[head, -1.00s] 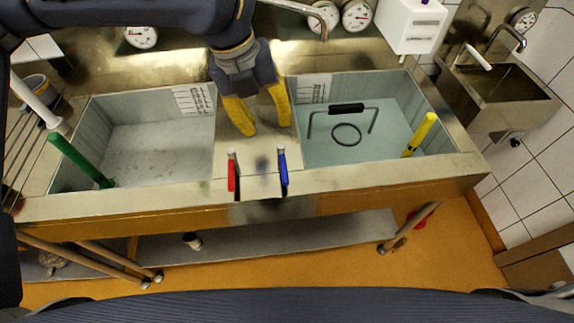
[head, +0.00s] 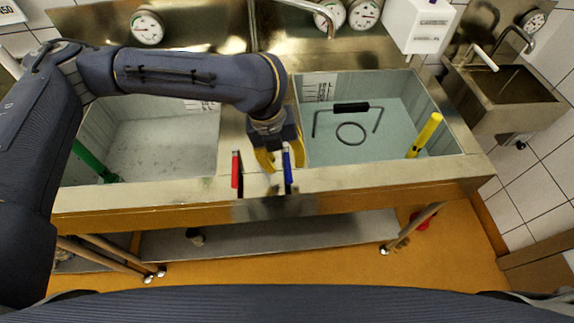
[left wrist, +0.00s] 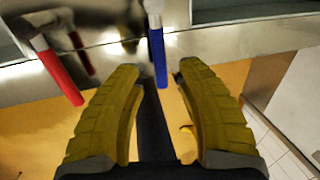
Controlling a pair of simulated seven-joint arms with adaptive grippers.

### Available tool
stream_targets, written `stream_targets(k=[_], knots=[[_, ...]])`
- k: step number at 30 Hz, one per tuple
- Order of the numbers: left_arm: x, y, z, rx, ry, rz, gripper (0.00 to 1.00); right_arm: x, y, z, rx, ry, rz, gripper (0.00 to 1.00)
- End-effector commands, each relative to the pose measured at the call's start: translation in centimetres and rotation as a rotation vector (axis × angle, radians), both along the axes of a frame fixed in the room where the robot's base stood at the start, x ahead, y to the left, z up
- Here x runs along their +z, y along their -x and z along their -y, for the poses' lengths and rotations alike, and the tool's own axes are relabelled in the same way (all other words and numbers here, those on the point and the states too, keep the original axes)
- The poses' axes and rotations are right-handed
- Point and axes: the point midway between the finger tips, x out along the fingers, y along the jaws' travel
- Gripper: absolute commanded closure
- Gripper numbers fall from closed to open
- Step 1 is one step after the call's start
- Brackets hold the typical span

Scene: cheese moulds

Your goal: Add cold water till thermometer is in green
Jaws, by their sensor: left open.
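My left gripper (head: 281,161) is open above the front rim between the two basins. Its yellow fingers stand either side of the blue lever (head: 288,174). In the left wrist view the blue lever (left wrist: 159,58) shows between the open fingertips (left wrist: 160,70), with a gap on both sides. The red lever (head: 235,170) is to its left, and also shows in the wrist view (left wrist: 62,77). Round white dials are on the back wall: one at left (head: 147,28), and two at right (head: 361,14). Their needles and any green zone are too small to read. My right gripper is out of view.
The right basin (head: 450,138) holds pale water, a black-handled wire tool (head: 351,107) and a yellow stick (head: 425,134). The left basin (head: 150,180) has a green stick (head: 94,163).

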Motion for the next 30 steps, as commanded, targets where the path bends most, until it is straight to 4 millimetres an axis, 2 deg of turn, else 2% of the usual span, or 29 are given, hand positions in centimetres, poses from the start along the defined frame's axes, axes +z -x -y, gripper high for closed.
stream_targets(k=[3, 9, 24, 30], knots=[[-1.4, 0.0, 0.3, 0.000, 0.000, -0.002, 0.62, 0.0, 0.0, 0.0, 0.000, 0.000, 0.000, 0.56], [-2.8, 0.0, 0.6, -0.001, 0.000, -0.001, 0.62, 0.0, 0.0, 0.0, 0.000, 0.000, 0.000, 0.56], [-3.3, -0.1, 0.7, 0.000, 0.000, 0.001, 0.63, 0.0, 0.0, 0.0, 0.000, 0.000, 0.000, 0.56], [-3.3, -0.1, 0.7, 0.000, 0.000, 0.001, 0.86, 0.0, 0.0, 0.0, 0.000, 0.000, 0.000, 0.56]])
